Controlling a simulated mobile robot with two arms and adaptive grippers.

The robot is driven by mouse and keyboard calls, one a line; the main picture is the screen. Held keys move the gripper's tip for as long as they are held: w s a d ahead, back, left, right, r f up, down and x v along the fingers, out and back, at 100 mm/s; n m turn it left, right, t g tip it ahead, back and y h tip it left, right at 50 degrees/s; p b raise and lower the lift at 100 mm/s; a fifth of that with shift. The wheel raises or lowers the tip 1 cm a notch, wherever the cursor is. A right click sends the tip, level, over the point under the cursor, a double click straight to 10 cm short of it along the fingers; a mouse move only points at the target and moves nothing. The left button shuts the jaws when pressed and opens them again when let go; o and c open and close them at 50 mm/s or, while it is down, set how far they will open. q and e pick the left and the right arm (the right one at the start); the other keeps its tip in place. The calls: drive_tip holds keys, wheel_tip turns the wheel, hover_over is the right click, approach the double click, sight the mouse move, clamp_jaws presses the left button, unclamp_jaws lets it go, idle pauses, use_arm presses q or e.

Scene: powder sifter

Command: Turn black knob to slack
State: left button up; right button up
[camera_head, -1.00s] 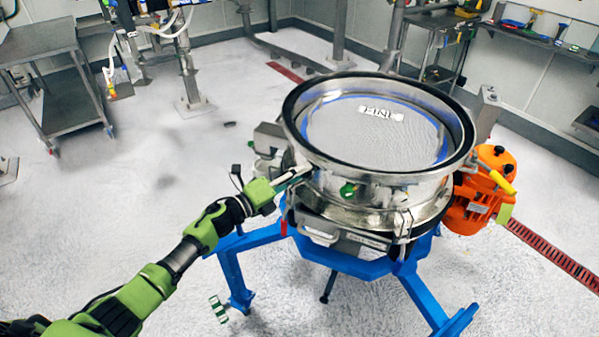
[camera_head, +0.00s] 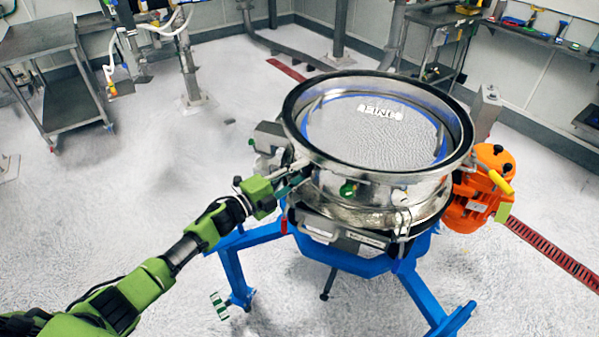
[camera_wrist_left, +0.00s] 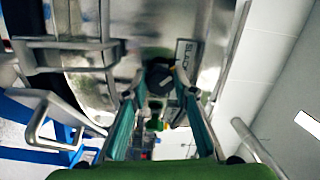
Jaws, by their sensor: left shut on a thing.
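The steel powder sifter (camera_head: 376,185) stands right of centre in the head view, with a round mesh screen on top. My left gripper (camera_head: 294,186) reaches its left side. In the left wrist view, the black knob (camera_wrist_left: 160,79) lies between the two green fingers of my left gripper (camera_wrist_left: 157,86), near their tips. The fingers are shut on it. In the head view the fingers and the sifter's edge hide the knob. I cannot tell how far the knob is turned. My right gripper is not in view.
The sifter rests on a blue frame (camera_head: 352,263) with spread legs. An orange motor (camera_head: 478,196) is on its right side. A metal handle (camera_wrist_left: 62,122) is left of the gripper in the wrist view. A steel cart (camera_head: 40,48) stands far left. The floor between is clear.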

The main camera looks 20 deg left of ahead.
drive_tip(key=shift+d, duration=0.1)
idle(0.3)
use_arm(q)
drive_tip(key=o, duration=1.1)
drive_tip(key=shift+a, duration=0.1)
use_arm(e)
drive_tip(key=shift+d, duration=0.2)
use_arm(q)
drive_tip(key=v, duration=1.2)
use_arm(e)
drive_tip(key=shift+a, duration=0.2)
